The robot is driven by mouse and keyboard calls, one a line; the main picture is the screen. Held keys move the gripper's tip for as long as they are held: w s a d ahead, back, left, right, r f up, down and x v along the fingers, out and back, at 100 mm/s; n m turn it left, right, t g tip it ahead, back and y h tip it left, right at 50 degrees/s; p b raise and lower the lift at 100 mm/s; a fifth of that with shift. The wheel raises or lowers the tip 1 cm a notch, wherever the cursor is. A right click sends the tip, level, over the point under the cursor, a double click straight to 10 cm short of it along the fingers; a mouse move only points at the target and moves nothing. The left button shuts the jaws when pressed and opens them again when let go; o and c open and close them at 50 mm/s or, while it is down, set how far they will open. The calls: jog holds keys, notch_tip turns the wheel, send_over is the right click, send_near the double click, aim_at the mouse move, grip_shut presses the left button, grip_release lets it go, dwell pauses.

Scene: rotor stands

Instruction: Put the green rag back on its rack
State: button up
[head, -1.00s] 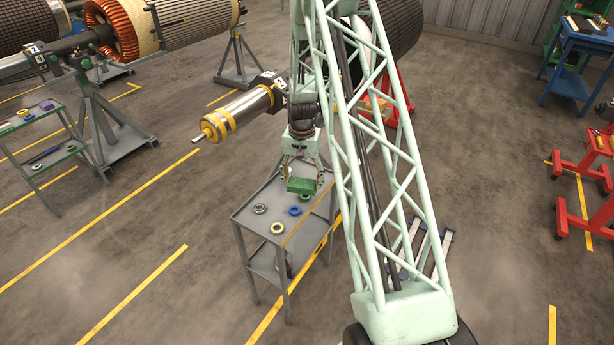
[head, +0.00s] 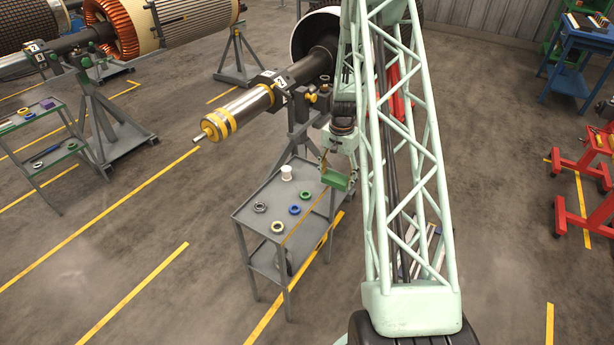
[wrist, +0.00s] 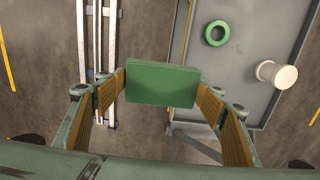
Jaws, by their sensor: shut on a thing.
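The green rag (head: 336,180), a flat block-like piece, is held between the fingertips of my gripper (head: 339,170). In the wrist view the rag (wrist: 162,84) spans the gap between the two fingers of my gripper (wrist: 160,92), one at each end. In the head view it hangs by the right edge of a grey cart (head: 250,222). In the wrist view it shows over the gap between the cart (wrist: 235,75) and some pale rails (wrist: 100,50). I cannot tell which thing is the rag's rack.
On the cart are a white spool (head: 286,172), a green ring (head: 306,195), a blue ring (head: 295,210), a yellow ring (head: 278,227) and a grey ring (head: 260,207). A rotor shaft (head: 240,108) on a stand is behind. Red stands (head: 575,205) are at right.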

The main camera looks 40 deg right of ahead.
jog(key=shift+w, duration=0.1)
send_over(307, 175)
jog(key=shift+f, duration=0.75)
jog(key=shift+f, duration=0.1)
jog(key=shift+f, duration=1.65)
jog(key=shift+f, duration=0.15)
jog(key=o, duration=0.9)
jog(key=shift+a+r, duration=0.1)
jog(key=shift+r, duration=6.05)
